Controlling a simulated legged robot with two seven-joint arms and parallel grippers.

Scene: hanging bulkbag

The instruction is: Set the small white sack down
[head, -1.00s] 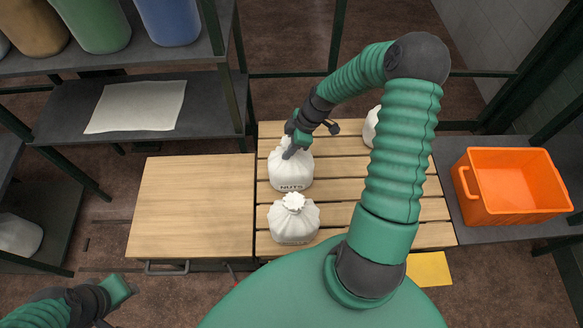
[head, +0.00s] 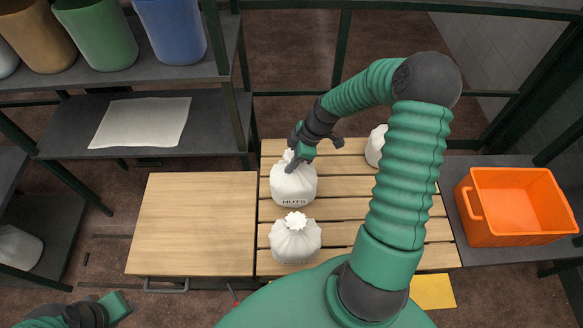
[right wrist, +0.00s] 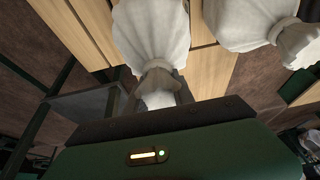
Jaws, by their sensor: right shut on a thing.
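A small white sack marked NUTS (head: 294,188) is upright at the left part of the slatted wooden top. My right gripper (head: 291,160) is shut on its gathered neck from above. In the right wrist view the held sack (right wrist: 152,35) hangs from the jaws over the slats. I cannot tell whether its base touches the slats. A second white sack (head: 296,242) stands just in front of it, and it seems to show in the right wrist view (right wrist: 245,22). My left gripper (head: 118,303) is at the lower left, away from the sacks; its jaws are unclear.
Another white sack (head: 374,147) stands behind, partly hidden by my right arm. A bare wooden board (head: 195,225) lies left of the slatted top (head: 340,200). An orange crate (head: 515,205) is at right. A shelf at left holds a white sheet (head: 140,122) and several bins.

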